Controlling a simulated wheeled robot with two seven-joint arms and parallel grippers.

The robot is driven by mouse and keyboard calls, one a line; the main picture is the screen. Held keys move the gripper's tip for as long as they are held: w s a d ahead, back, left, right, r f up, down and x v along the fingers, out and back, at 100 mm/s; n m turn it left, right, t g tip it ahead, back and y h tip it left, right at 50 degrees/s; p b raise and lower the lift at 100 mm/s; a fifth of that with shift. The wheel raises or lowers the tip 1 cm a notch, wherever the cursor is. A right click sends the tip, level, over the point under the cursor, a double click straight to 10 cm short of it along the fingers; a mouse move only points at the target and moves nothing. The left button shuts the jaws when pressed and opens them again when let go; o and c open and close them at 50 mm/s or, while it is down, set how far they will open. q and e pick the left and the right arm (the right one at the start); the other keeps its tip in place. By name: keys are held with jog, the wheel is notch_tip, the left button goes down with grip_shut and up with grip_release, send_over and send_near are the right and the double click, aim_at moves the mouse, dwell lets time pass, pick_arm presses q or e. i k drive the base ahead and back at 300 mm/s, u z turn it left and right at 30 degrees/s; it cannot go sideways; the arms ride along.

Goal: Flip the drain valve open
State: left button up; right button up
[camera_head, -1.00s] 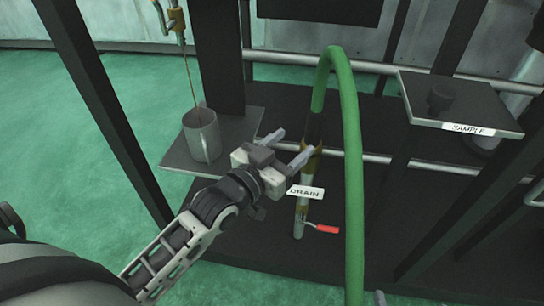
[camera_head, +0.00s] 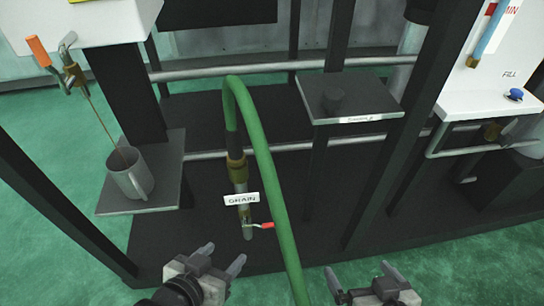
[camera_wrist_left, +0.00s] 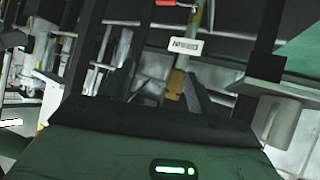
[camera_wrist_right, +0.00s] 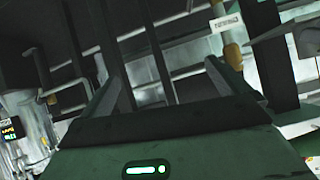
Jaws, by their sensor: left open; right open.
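The drain valve is on a vertical brass-and-steel pipe (camera_head: 239,178) behind a white "DRAIN" label (camera_head: 241,199). Its red lever (camera_head: 266,225) points sideways to the right, close to the green hose. My left gripper (camera_head: 222,257) is open and empty, below and in front of the valve, apart from it. In the left wrist view the red lever (camera_wrist_left: 170,3) shows at the top edge and the label (camera_wrist_left: 187,44) below it. My right gripper (camera_head: 361,272) is open and empty, to the right of the hose. The right wrist view shows the label (camera_wrist_right: 226,22).
A green hose (camera_head: 262,150) arches down just right of the valve. A grey mug (camera_head: 130,174) on a shelf (camera_head: 172,180) takes a brown stream from an orange-handled tap (camera_head: 39,51). A sample shelf (camera_head: 358,120) and dark frame posts stand to the right.

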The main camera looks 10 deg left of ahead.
aim_at(270, 226)
jog(key=u, duration=0.4)
jog(key=k, duration=1.1)
jog(key=u, duration=0.55)
